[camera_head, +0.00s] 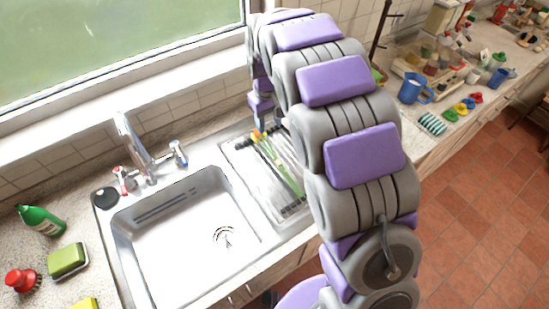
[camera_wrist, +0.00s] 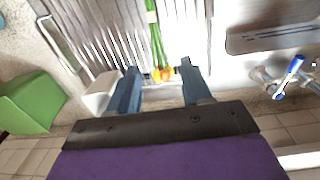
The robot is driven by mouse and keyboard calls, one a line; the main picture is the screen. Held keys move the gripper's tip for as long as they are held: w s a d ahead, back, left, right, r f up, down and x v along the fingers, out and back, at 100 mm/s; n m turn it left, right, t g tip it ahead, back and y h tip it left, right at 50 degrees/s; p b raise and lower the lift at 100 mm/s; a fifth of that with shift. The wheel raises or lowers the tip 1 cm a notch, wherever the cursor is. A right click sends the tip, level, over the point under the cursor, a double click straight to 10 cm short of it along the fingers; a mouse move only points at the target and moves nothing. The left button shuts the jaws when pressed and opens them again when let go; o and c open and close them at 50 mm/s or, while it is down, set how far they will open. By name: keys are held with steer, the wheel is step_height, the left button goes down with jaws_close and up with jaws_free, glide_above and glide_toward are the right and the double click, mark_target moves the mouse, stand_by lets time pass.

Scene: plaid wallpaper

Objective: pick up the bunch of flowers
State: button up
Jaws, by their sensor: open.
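The bunch of flowers (camera_head: 277,160) lies on the ribbed metal drainer to the right of the sink. It has long green stems with orange and yellow heads at the end toward the wall. In the wrist view the flowers (camera_wrist: 156,45) extend up from between the two blue fingers, heads nearest the gripper. My gripper (camera_wrist: 160,88) is open, with one finger on each side of the flower heads and a gap to each. In the head view my gripper (camera_head: 262,110) is small and partly hidden by my arm, above the wall end of the drainer.
The drainer (camera_wrist: 95,40) has a raised rim. A white block (camera_wrist: 99,92) sits close beside the left finger, and a green box (camera_wrist: 28,103) is farther left. The sink (camera_head: 185,235) and tap (camera_head: 135,145) lie left of the drainer. A blue mug (camera_head: 414,88) stands on the right counter.

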steer(key=d+f, duration=0.1)
steer(key=d, duration=0.1)
steer(key=b, duration=0.2)
glide_above(273, 157)
steer(key=a, duration=0.1)
step_height(273, 157, down, 11)
steer(key=shift+s+a, duration=0.1)
steer(key=shift+a, duration=0.05)
steer(key=shift+d+f, duration=0.15)
steer(key=shift+d, duration=0.15)
steer(key=shift+d+f, duration=1.05)
steer(key=shift+d, duration=0.2)
steer(key=f, duration=0.1)
steer(key=a+f+b, duration=0.1)
steer(key=f, duration=0.1)
steer(key=shift+w+a, duration=0.15)
steer(key=shift+w, duration=0.05)
steer(key=shift+a, duration=0.6)
steer(key=shift+d+r, duration=0.15)
steer(key=shift+d, duration=1)
steer(key=c, duration=0.7)
steer(key=shift+a, duration=0.1)
steer(key=shift+c, duration=0.8)
steer(key=shift+s+a, duration=0.1)
steer(key=shift+a, duration=0.6)
jaws_close()
